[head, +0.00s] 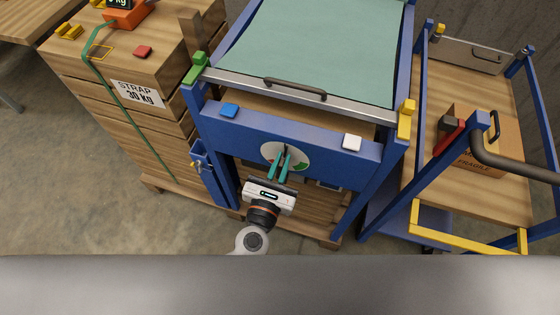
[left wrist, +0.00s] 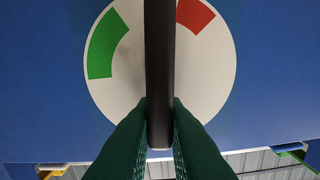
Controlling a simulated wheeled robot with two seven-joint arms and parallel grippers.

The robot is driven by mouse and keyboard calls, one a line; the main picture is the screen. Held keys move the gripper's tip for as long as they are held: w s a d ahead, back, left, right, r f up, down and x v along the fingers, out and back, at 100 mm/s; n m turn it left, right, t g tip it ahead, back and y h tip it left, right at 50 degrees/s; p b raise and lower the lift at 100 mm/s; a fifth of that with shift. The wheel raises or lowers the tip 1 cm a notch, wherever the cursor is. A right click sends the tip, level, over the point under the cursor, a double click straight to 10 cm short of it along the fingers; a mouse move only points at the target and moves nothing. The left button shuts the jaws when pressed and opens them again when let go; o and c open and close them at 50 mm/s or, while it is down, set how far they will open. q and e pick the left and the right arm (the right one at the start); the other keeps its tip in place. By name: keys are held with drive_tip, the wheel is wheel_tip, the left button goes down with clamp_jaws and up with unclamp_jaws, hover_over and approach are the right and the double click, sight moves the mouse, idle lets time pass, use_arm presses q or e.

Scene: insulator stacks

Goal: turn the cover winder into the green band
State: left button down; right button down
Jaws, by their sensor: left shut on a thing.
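The cover winder (left wrist: 159,60) is a dark bar across a round white dial on the blue front panel. The green band also shows at the dial's lower right in the head view (head: 300,165). My left gripper (left wrist: 160,118) has its teal fingers shut on the winder's lower part; it also shows in front of the dial in the head view (head: 283,162). My right gripper is out of view.
A green cover (head: 320,45) lies over the blue frame, with a dark-handled metal bar (head: 297,88) along its front. Blue (head: 229,110) and white (head: 352,143) blocks sit on the panel's ledge. A strapped wooden crate (head: 120,85) stands left, a blue cart (head: 485,195) right.

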sight(294, 162)
use_arm(q)
drive_tip(key=m+p, duration=0.1)
drive_tip(key=m, duration=0.3)
drive_tip(key=d+f+m+p, duration=0.1)
drive_tip(key=m, duration=0.3)
drive_tip(key=d+m+p, duration=0.1)
drive_tip(key=m, duration=0.3)
drive_tip(key=shift+s+d+f, duration=0.1)
drive_tip(key=shift+s+f, duration=0.15)
drive_tip(key=shift+s, duration=0.1)
drive_tip(key=m, duration=0.2)
drive_tip(key=f+m+p, duration=0.1)
drive_tip(key=m, duration=0.1)
drive_tip(key=shift+d+m, duration=0.1)
drive_tip(key=shift+m, duration=0.3)
drive_tip(key=m, duration=0.2)
drive_tip(key=f+m+p, duration=0.1)
drive_tip(key=m, duration=0.2)
drive_tip(key=shift+a+f+m, duration=0.2)
drive_tip(key=shift+f+m, duration=0.05)
drive_tip(key=shift+m, duration=0.15)
drive_tip(key=c, duration=1.5)
unclamp_jaws()
drive_tip(key=shift+o, duration=0.2)
